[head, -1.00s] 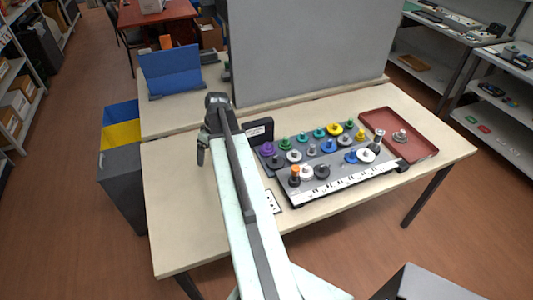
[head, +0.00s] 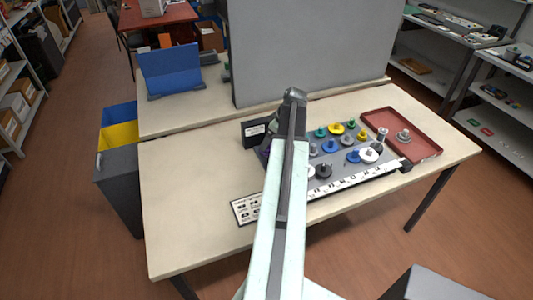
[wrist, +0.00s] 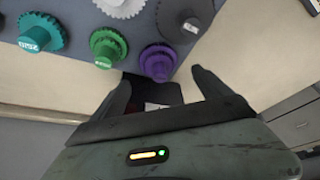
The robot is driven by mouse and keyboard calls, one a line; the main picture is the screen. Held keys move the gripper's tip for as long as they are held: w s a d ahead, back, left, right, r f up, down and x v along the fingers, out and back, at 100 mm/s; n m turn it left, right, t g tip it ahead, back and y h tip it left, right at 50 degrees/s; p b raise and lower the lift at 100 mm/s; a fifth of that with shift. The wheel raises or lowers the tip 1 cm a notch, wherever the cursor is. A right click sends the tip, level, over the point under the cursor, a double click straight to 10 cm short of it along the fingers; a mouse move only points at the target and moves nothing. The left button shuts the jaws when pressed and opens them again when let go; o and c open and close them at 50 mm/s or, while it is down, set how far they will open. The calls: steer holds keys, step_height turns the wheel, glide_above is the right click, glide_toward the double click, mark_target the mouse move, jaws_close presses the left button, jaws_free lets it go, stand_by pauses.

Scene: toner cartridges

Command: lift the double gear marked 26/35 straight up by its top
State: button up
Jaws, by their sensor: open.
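Double gears stand on a grey board (head: 362,179). In the wrist view there are a purple gear (wrist: 158,62), a green gear (wrist: 108,47), a teal gear (wrist: 40,34), a dark grey gear (wrist: 184,18) and part of a white gear (wrist: 121,6). The teal gear's marking is upside down and too small to read surely. I cannot tell which gear is marked 26/35. My gripper (wrist: 161,82) is open and empty, its fingertips near the purple gear, at the board's edge. In the head view my arm hides the gripper and the board's left part.
A red tray (head: 432,150) holding a grey part (head: 403,135) lies right of the board. A black block (head: 255,128) stands at the board's back left, and a white label card (head: 244,209) lies at front left. A grey panel (head: 310,45) rises behind. The table's left side is clear.

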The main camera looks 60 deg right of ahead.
steer(key=b+x, duration=0.4)
steer(key=x, duration=0.1)
steer(key=shift+s+f, duration=0.1)
steer(key=shift+s, duration=0.05)
steer(key=shift+r, duration=0.2)
steer(key=c, duration=1.5)
steer(key=shift+r, duration=0.1)
